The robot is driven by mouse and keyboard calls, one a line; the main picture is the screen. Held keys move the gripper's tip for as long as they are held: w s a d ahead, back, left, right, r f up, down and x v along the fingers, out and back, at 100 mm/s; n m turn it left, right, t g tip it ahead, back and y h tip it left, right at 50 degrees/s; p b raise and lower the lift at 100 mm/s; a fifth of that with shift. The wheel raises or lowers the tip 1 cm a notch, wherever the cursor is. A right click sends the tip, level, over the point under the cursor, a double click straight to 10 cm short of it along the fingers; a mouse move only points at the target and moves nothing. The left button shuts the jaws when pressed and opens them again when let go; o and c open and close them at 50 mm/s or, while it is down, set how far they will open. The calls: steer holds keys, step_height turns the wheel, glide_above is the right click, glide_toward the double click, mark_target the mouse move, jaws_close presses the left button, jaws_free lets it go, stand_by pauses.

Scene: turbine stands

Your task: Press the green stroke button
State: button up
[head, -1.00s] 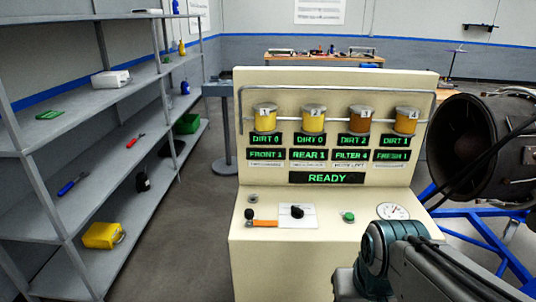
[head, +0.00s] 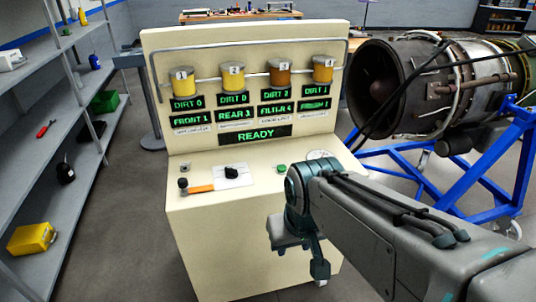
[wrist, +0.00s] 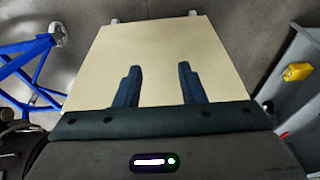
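The green stroke button (head: 281,169) is a small round green button on the sloped top of the cream console (head: 205,215), just left of my arm in the head view. My gripper (head: 300,262) hangs in front of the console's front face, lower than the button and apart from it. In the wrist view my gripper (wrist: 159,68) has its two fingers spread with nothing between them. The cream console face (wrist: 158,45) lies behind the fingers there. The button does not show in the wrist view.
A turbine (head: 425,85) on a blue stand (head: 450,185) is at the right. Grey shelves (head: 60,150) stand at the left.

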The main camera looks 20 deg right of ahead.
jaws_close()
stand_by(1.8)
